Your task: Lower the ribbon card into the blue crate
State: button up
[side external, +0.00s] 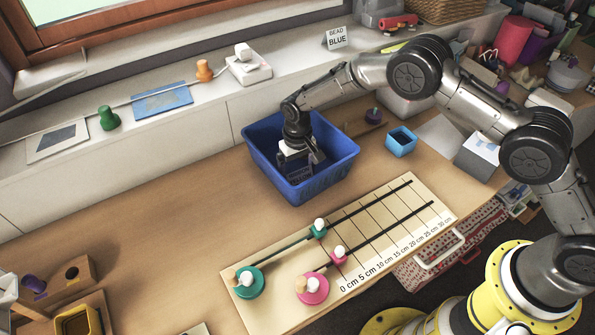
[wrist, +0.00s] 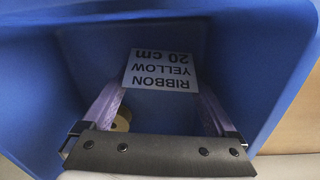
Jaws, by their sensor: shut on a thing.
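The blue crate (side external: 258,158) stands on the wooden bench, and its blue walls fill much of the wrist view (wrist: 255,50). My gripper (side external: 300,168) reaches down inside the crate, below its rim. In the wrist view my gripper (wrist: 163,95) is shut on the ribbon card (wrist: 158,72), a pale card reading "RIBBON YELLOW 20 cm", held between the two purple-tinted fingers. I cannot tell whether the card touches the crate floor. A small round tan piece (wrist: 122,121) shows beside the left finger.
A measuring board (side external: 410,232) with green and pink pegs lies in front of the crate. A small blue box (side external: 401,143) stands to the right. A white ledge (side external: 190,128) runs behind, with a sign reading "BEAD BLUE" (side external: 337,38).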

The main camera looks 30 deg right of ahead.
jog(key=o, duration=0.9)
jog(key=shift+o, duration=0.2)
jog(key=shift+r, duration=0.1)
